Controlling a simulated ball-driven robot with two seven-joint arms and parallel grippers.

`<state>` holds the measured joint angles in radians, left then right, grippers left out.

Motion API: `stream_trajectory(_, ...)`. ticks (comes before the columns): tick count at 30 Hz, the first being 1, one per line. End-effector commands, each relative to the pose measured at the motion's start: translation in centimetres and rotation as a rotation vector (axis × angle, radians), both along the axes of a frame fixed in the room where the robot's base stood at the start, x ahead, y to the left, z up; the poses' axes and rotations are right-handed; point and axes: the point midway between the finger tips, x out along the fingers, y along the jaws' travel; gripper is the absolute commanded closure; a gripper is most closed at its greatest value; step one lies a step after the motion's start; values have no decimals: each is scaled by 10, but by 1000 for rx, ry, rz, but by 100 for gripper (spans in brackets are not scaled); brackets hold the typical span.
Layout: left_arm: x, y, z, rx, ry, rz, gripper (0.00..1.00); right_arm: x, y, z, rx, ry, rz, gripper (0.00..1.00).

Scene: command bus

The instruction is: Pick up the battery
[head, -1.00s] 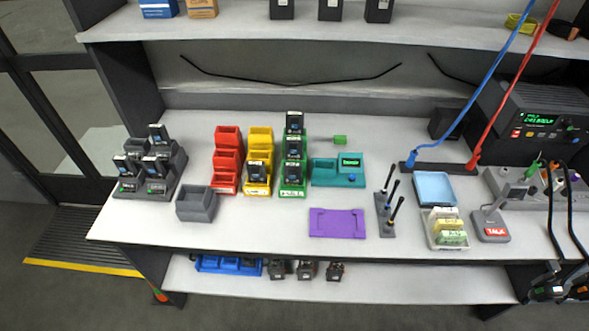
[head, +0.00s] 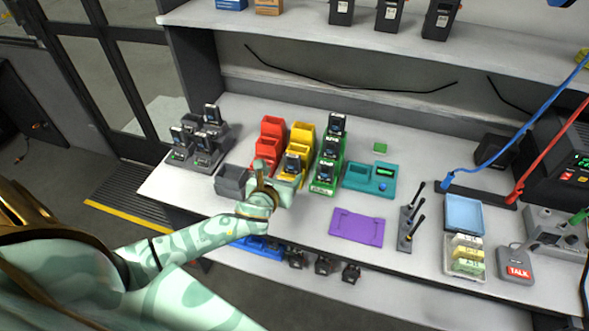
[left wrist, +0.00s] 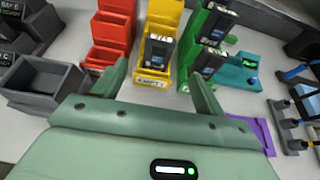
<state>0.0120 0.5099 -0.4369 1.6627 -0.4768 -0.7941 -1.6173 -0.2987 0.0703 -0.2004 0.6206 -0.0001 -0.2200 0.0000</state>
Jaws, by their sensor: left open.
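Several dark batteries are in view. One battery (head: 292,163) stands in the front yellow bin (head: 302,134); it also shows in the left wrist view (left wrist: 159,49), beyond and between my fingers. More batteries (head: 331,148) stand in the green bins (head: 323,187), and others (head: 209,114) sit in the grey charging dock (head: 203,160) at the left. My left gripper (head: 281,186) is in front of the yellow bin, hiding part of it in the head view. Its jaws are open and empty in the left wrist view (left wrist: 158,75). My right gripper is not in view.
Red bins (head: 268,143) and an empty grey bin (head: 231,180) stand left of the yellow ones. A teal unit (head: 358,178), a purple mat (head: 357,226) and a tool stand (head: 406,236) lie to the right. A shelf (head: 400,60) overhangs the back.

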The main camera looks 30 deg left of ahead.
Motion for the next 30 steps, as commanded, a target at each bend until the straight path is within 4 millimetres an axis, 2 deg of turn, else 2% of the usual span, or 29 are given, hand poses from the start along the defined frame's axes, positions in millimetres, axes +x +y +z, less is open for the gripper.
stream_trajectory(8, 26, 7, -9, -1, 0, 2, 28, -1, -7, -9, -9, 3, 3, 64)
stream_trajectory(15, 59, 16, -21, -2, 2, 1, 28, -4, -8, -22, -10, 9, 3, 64)
stream_trajectory(23, 63, 17, -20, -3, 1, 0, 28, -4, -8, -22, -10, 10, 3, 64)
stream_trajectory(24, 63, 17, -20, -3, 1, 0, 34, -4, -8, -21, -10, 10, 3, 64)
stream_trajectory(29, 63, 17, -20, -3, 1, 0, 78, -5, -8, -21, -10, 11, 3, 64)
stream_trajectory(30, 63, 17, -20, -3, 1, 0, 79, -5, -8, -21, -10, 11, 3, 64)
